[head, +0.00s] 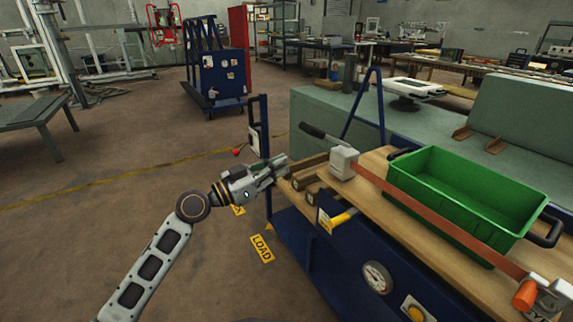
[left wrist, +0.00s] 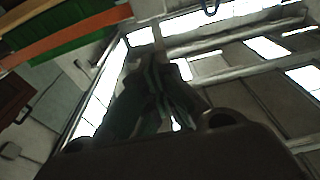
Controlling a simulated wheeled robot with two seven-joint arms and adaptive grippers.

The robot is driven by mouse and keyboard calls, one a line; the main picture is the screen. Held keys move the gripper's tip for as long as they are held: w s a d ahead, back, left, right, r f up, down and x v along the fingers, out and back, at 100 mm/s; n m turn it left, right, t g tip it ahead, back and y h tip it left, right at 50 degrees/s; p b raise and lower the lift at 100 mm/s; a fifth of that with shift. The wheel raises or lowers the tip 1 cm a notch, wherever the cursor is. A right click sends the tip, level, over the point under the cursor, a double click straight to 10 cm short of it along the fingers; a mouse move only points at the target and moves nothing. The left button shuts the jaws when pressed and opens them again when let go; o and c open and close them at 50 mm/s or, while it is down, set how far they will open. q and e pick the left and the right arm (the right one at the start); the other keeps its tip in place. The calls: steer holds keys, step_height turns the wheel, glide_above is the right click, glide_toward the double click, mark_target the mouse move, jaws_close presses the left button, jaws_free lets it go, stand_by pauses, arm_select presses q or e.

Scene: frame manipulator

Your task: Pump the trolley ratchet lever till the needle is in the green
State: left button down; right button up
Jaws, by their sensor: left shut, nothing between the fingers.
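The blue trolley (head: 310,255) has a wooden top, and an orange strap (head: 430,220) runs across it along a green bin (head: 470,190). A grey ratchet (head: 343,162) sits at the strap's far-left end, with a dark-handled lever (head: 322,137) sticking out to the upper left. A round gauge (head: 377,277) is on the trolley's front; its needle is too small to read. My left gripper (head: 280,167) is shut and empty, beside the trolley's left end and apart from the lever. In the left wrist view, its fingers (left wrist: 155,85) are dark, with the strap (left wrist: 65,32) at upper left.
A yellow handle (head: 340,219) and a yellow button (head: 414,309) project from the trolley's front. A blue upright (head: 264,130) stands at its left end. A green-grey bench (head: 320,105) is behind. Open floor (head: 120,220) lies to the left.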

arm_select(q)
steer(key=r+v, duration=0.1)
steer(key=v, duration=0.5)
steer(key=shift+s+f, duration=0.15)
steer(key=shift+f, duration=0.2)
arm_select(e)
steer(key=shift+f, duration=0.55)
arm_select(q)
steer(key=shift+a, duration=0.15)
stand_by(0.5)
